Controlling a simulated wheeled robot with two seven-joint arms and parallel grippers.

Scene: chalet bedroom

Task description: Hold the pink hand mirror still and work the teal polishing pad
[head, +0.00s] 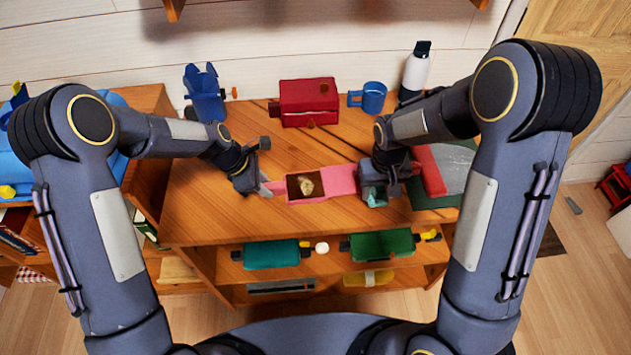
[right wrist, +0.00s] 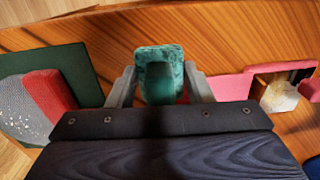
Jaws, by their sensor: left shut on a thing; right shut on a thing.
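The pink hand mirror (head: 342,180) lies flat on the wooden table, its dark square face toward the left with a pale gold patch on it. It also shows at the right of the right wrist view (right wrist: 232,87). My left gripper (head: 267,188) is shut on the mirror's left end. My right gripper (head: 375,190) is shut on the teal polishing pad (right wrist: 158,72), by the mirror's right end. The pad also shows in the head view (head: 376,201), partly hidden by the gripper. I cannot tell whether the pad touches the mirror or the table.
A red-and-grey block (head: 429,170) rests on a dark green mat (head: 425,202) right of my right gripper. A red box (head: 309,102), blue mug (head: 370,97), dark blue object (head: 204,95) and white bottle (head: 415,70) stand at the back. The table's left front is clear.

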